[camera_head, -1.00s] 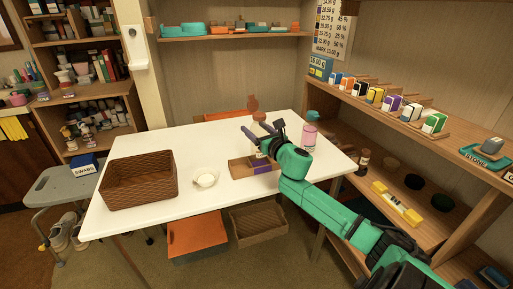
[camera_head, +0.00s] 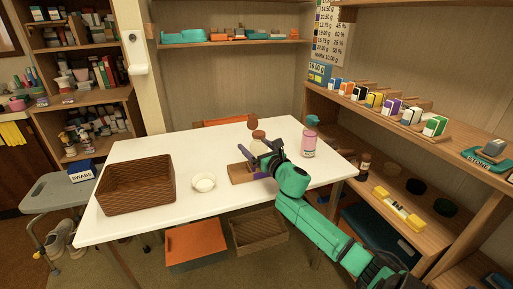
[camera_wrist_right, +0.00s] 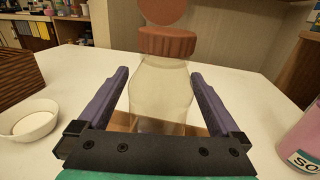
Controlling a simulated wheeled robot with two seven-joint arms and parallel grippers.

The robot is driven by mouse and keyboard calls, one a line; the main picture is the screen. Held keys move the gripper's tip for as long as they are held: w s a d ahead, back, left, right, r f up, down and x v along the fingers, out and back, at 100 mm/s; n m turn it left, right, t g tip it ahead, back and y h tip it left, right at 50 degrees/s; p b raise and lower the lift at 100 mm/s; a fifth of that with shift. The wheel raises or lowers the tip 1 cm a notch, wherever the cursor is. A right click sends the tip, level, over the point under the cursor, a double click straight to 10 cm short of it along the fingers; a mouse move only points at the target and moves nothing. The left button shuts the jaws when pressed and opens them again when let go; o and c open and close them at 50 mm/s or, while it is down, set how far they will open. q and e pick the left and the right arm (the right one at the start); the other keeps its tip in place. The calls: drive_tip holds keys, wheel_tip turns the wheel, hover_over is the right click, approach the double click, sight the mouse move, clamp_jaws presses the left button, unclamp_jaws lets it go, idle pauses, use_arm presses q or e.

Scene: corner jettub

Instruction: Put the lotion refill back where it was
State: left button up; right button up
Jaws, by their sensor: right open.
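A pale, see-through bottle with a reddish-brown cap (camera_head: 258,135) stands upright at the wooden tray (camera_head: 240,178) on the white table. It also shows in the right wrist view (camera_wrist_right: 160,85). I cannot read a label on it, so I cannot tell if it is the lotion refill. My right gripper (camera_head: 251,158) is open, with its purple fingers (camera_wrist_right: 160,90) on either side of the bottle and gaps showing. A pink bottle with a teal top (camera_head: 309,145) stands to the right of the gripper. My left gripper is out of view.
A wicker basket (camera_head: 137,190) and a white bowl (camera_head: 204,183) stand left of the tray. Shelves with small boxes (camera_head: 375,99) are on the right. The table's back left is clear. An orange bin (camera_head: 193,243) and a brown crate (camera_head: 258,236) are under the table.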

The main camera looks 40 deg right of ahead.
drive_tip(key=shift+r, duration=0.2)
drive_tip(key=s, duration=0.3)
drive_tip(key=s+a, duration=0.1)
drive_tip(key=s, duration=0.7)
drive_tip(key=shift+a+f+p, duration=0.15)
drive_tip(key=shift+a+p, duration=0.2)
drive_tip(key=shift+p, duration=0.05)
drive_tip(key=shift+s, duration=0.45)
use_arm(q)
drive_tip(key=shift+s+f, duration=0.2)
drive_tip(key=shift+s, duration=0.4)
